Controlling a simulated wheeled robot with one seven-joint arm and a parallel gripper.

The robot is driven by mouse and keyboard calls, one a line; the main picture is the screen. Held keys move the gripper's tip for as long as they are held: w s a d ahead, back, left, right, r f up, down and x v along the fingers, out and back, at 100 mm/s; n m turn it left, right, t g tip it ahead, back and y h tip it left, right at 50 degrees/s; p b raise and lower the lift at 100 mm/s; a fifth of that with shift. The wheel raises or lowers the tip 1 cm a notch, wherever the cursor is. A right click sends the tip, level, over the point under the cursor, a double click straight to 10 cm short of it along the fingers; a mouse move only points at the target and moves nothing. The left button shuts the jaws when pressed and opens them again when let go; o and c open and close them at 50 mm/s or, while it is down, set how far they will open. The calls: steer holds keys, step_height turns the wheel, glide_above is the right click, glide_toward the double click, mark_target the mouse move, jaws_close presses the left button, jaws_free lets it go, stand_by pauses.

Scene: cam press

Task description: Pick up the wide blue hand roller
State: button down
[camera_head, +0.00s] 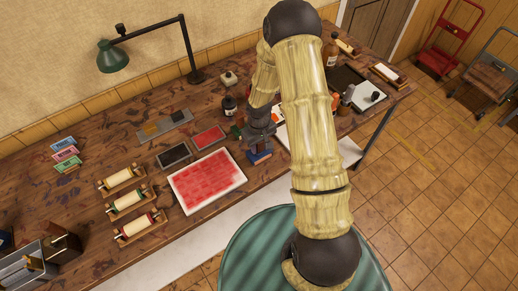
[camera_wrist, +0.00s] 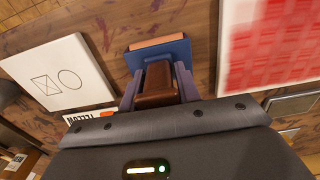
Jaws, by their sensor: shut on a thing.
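The wide blue hand roller (camera_wrist: 176,50) shows in the wrist view as a wide blue part with a brown handle (camera_wrist: 158,82) and a tan-brown strip along its far edge. My gripper (camera_wrist: 158,88) is shut on the brown handle, one finger on each side. In the head view the blue piece (camera_head: 260,157) hangs below my gripper (camera_head: 259,140), right of the red-inked white slab. The arm hides part of it, and I cannot tell if it touches the table.
The red-inked slab (camera_head: 207,182) lies left of my gripper. A white sheet with a square and circle (camera_wrist: 48,75) is beside it. Cream rollers on wooden stands (camera_head: 126,201) are at the left. A dark bottle (camera_head: 229,106) stands behind. A green lamp (camera_head: 114,58) is at the back.

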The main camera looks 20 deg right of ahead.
steer(key=shift+r, duration=0.1)
step_height(320, 180, up, 10)
steer(key=shift+f+b, duration=0.1)
steer(key=shift+b, duration=1.05)
steer(key=c, duration=1.9)
jaws_free()
